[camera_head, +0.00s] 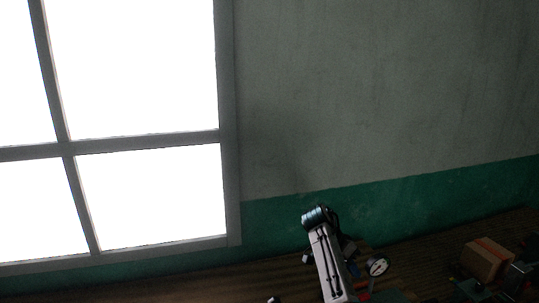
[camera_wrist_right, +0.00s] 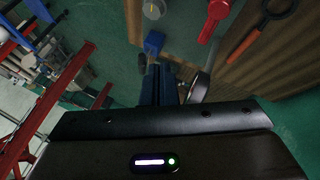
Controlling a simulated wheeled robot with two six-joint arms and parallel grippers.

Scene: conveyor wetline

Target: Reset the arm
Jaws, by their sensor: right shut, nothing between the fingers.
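My right arm (camera_head: 331,265) rises from the bottom of the head view, with its bent joint in front of the green wall band. My right gripper (camera_wrist_right: 158,75) shows in the right wrist view with its dark bluish fingers together and nothing between them. It points toward a cluttered surface. In the head view the gripper is small and dark among other things, and its fingers are hard to make out. My left gripper is not in view.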

